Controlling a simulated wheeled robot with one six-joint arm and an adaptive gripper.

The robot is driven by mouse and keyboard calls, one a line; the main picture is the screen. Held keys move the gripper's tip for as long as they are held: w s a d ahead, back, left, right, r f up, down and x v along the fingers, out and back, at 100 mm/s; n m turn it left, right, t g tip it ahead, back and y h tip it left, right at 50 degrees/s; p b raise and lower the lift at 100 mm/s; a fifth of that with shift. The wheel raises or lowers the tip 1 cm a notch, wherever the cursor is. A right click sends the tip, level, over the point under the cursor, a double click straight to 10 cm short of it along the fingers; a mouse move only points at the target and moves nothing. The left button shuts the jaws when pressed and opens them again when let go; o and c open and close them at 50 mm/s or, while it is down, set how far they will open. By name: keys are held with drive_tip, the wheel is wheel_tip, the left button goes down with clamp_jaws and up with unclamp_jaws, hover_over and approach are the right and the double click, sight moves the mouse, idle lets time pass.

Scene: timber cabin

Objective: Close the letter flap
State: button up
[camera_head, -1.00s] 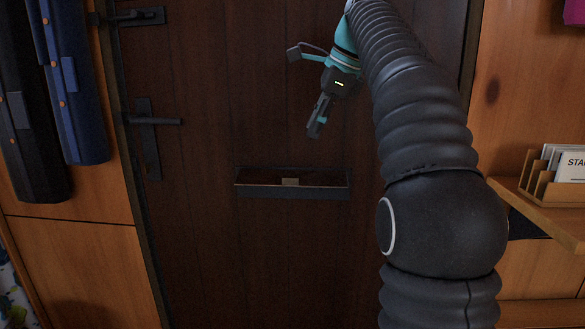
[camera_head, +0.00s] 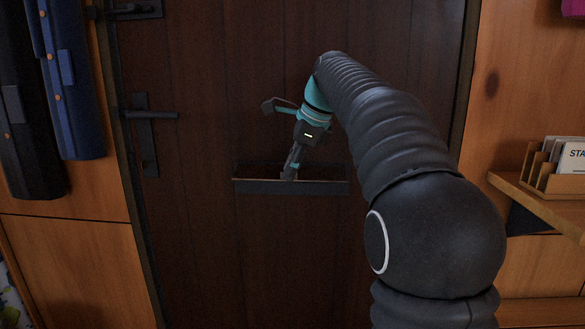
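The letter flap (camera_head: 260,187) is a dark, wide bar low on the dark wooden door (camera_head: 230,90). It stands out from the door, tilted open, with a dark gap showing above its front edge. My gripper (camera_head: 290,174) points down at the middle of the flap, its fingertips at the gap between flap and door. The fingers look close together, and I see nothing held between them. I cannot tell whether the tips touch the flap. The fingers hide part of the flap's middle.
A black door handle (camera_head: 155,115) and a latch above it are at the door's left side. Dark and blue hanging items (camera_head: 75,110) are at far left. A wooden shelf (camera_head: 535,190) with a letter rack (camera_head: 545,180) juts out at right.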

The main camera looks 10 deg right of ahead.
drive_tip(key=shift+w+f, duration=0.1)
drive_tip(key=shift+f, duration=0.1)
clamp_jaws()
drive_tip(key=shift+a+f, duration=0.1)
drive_tip(key=shift+a, duration=0.05)
